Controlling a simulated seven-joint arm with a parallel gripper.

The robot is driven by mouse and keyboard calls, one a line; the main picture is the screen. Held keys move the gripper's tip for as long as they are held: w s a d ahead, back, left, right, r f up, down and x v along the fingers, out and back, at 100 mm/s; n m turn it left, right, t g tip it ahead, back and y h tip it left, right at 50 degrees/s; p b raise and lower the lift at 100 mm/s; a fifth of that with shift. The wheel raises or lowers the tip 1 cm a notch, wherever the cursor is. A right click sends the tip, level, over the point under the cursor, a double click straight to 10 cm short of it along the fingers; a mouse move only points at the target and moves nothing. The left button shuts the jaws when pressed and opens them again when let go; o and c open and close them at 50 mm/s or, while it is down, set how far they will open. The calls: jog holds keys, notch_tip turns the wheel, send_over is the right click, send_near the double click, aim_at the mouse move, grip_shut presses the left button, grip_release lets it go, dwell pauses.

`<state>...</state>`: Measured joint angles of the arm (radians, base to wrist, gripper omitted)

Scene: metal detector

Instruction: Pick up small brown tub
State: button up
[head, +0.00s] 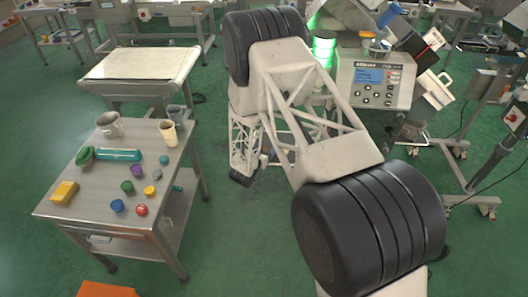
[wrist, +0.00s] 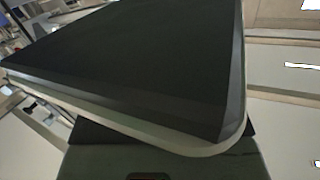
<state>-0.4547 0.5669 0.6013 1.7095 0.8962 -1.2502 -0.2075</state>
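No tub that is clearly brown can be picked out; the things on the metal table (head: 98,197) are small in the head view. A tan cup (head: 169,134) stands near the table's back right corner and is the nearest to brown. My arm stands to the right of the table in the head view, and its links hide its far end. I cannot make out the gripper fingers in either view. In the wrist view, a large dark panel (wrist: 140,60) with a pale rim fills most of the picture, very close to the camera.
The table also holds a grey pot (head: 109,125), a teal tube (head: 118,154), a yellow box (head: 64,192) and several small coloured tubs, including a red one (head: 141,210). A conveyor (head: 140,66) stands behind it. The metal detector's panel (head: 376,82) is at the back right.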

aim_at(265, 146)
jog(key=c, duration=0.8)
jog(key=shift+r, duration=0.15)
jog(key=shift+r, duration=1.05)
jog(key=shift+s+d+r, duration=0.15)
jog(key=shift+s+r, duration=0.4)
jog(key=shift+r, duration=0.1)
jog(key=s+d, duration=0.1)
jog(key=s, duration=0.3)
jog(key=s+d+r, duration=0.1)
jog(key=s+d, duration=0.1)
jog(key=s, duration=0.3)
jog(key=s+d, duration=0.1)
jog(key=s, duration=0.4)
jog(key=shift+s+d+r, duration=0.15)
